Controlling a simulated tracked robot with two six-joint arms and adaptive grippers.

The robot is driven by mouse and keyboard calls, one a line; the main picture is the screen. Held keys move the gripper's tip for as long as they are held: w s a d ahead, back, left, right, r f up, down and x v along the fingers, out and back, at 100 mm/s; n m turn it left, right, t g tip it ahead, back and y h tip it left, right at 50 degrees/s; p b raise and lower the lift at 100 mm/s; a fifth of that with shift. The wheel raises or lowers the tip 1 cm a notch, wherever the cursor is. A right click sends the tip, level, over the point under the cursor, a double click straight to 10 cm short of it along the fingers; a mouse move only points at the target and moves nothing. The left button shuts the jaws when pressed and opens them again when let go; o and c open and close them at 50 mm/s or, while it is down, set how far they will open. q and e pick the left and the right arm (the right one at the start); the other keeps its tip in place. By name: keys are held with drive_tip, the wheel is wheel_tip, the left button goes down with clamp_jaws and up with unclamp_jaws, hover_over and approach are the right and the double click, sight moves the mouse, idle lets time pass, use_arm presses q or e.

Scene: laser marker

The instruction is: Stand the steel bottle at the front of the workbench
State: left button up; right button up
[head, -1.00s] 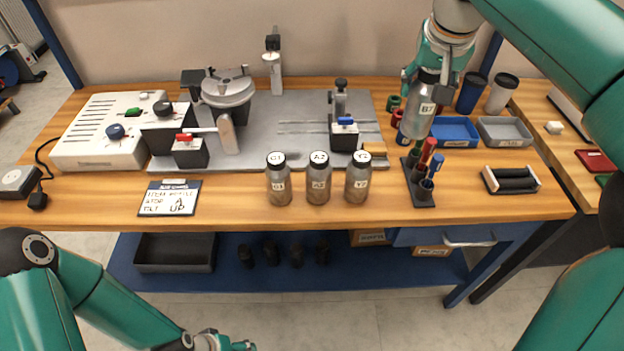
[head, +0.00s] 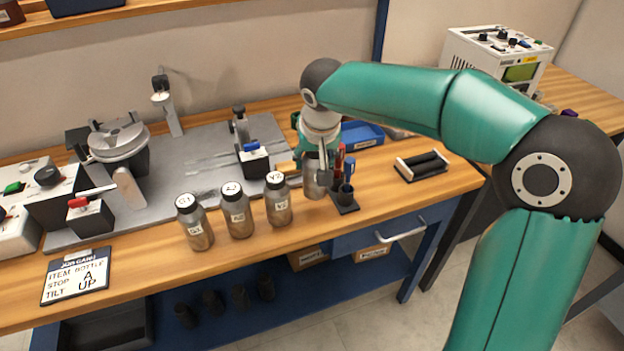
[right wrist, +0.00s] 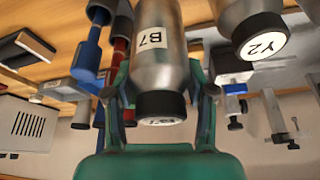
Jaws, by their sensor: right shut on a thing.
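My right gripper (head: 320,160) is shut on a steel bottle (head: 313,188), at the front of the workbench (head: 290,252). In the right wrist view this bottle (right wrist: 158,45) is labelled B7, has a black cap and sits between both fingers of the gripper (right wrist: 160,100). In the head view my wrist hides its upper part; it looks about upright, and I cannot tell whether its base touches the wood. Three labelled bottles stand in a row to its left; the nearest, Y2 (head: 278,203), also shows in the right wrist view (right wrist: 245,20). My left gripper is out of view.
A black pen stand (head: 346,208) with red and blue tools is close on the right of the held bottle. A black roller tray (head: 422,166) lies farther right. A job card (head: 76,276) lies at the left front. A grey fixture plate (head: 190,165) lies behind.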

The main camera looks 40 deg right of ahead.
sight(315, 175)
drive_tip(key=shift+f+b, duration=0.3)
drive_tip(key=shift+f, duration=2.1)
drive_tip(key=shift+f, duration=0.2)
drive_tip(key=o, duration=1.2)
drive_tip(key=shift+r, duration=0.1)
drive_tip(key=shift+o, duration=0.2)
drive_tip(key=shift+r, duration=0.1)
drive_tip(key=shift+r, duration=0.15)
drive_tip(key=p+v, duration=0.1)
drive_tip(key=v, duration=1)
drive_tip(key=shift+s+a+r, duration=0.1)
drive_tip(key=shift+s+r, duration=0.05)
drive_tip(key=shift+r, duration=0.2)
